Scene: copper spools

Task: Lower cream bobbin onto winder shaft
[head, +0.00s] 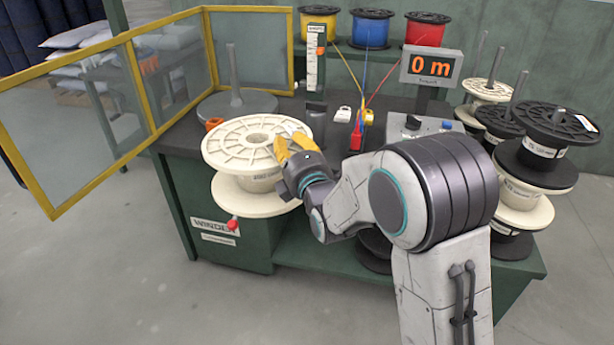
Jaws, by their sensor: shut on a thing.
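The cream bobbin (235,137) has a ribbed top flange, a central hole and a wider-looking lower flange. It is held roughly upright, in front of the winder's near edge. My gripper (290,147) has yellow fingertips and is shut on the bobbin's right side near the top flange. The far finger contact is partly hidden. The winder shaft (233,68) is a bare grey upright rod on a round grey plate (238,104). It stands behind the bobbin and slightly left of its hole, apart from it.
A yellow-framed clear guard (140,75) stands open left of and behind the shaft. Blue, yellow and red wire spools line the back. A display (432,67) reads 0 m. Stacked black and cream bobbins (530,165) stand on posts at right. A red knob (232,224) is on the winder front.

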